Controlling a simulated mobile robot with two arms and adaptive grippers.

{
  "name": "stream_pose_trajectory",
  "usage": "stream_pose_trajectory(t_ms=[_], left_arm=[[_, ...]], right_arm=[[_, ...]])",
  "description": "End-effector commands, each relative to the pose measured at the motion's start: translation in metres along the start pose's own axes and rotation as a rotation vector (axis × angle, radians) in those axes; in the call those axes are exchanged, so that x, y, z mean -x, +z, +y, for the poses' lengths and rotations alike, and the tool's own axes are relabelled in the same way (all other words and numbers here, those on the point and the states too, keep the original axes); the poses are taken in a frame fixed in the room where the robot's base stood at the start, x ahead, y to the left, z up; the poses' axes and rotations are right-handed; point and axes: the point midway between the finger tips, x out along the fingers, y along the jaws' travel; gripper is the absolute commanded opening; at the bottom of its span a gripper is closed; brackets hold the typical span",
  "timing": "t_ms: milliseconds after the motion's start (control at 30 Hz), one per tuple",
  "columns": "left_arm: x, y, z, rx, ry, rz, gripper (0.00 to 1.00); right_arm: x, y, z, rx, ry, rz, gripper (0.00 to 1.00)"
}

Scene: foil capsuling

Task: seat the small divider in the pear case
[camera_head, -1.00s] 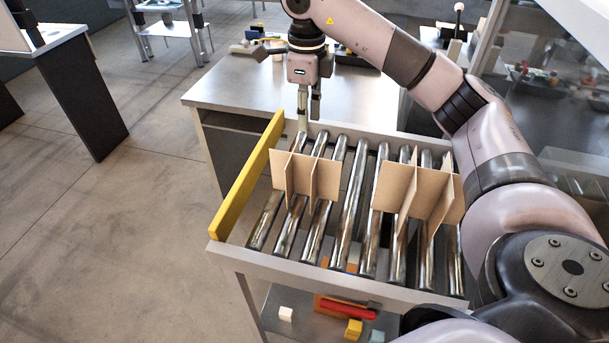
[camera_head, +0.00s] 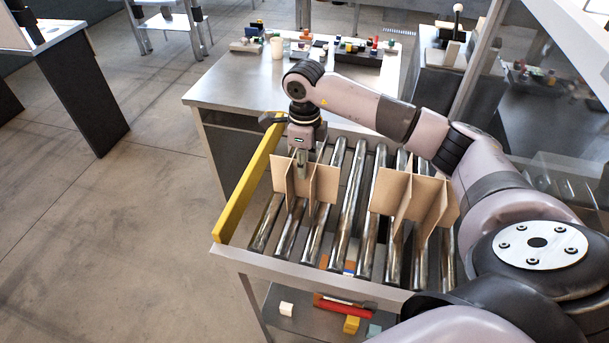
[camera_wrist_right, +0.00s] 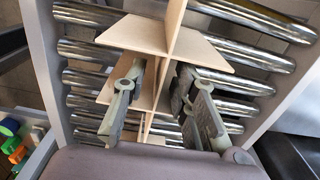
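The small divider (camera_head: 325,186), crossed tan cardboard panels, stands upright on the left part of the roller conveyor (camera_head: 347,215). My right gripper (camera_head: 303,172) points down over it, with its fingertips at the top of its panels. In the right wrist view, the fingers (camera_wrist_right: 160,98) are spread apart, with panels of the small divider (camera_wrist_right: 145,36) ahead of and between them. I cannot tell whether either finger touches it. A larger-looking tan divider (camera_head: 428,197) stands to the right on the same rollers. I see no pear case. My left gripper is not in view.
A yellow rail (camera_head: 248,187) edges the conveyor on the left. A metal table (camera_head: 235,88) with small items stands behind it. A shelf underneath holds a red item (camera_head: 343,307) and coloured blocks. Bare rollers lie between the two dividers.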

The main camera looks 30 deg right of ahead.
Motion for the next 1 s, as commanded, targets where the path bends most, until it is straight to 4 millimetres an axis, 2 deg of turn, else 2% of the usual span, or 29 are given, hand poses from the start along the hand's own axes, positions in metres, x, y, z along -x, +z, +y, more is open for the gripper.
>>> stream_pose_trajectory(t_ms=[200, 600, 1000], left_arm=[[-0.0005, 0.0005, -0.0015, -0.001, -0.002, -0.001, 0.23], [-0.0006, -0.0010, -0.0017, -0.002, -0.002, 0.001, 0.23], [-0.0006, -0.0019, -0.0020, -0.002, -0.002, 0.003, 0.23]], right_arm=[[-0.0014, 0.0000, -0.0001, 0.000, 0.000, 0.000, 0.25], [-0.0008, 0.0000, -0.0002, -0.001, 0.000, 0.000, 0.00], [-0.0006, -0.0001, -0.0003, -0.001, 0.000, 0.000, 0.00]])
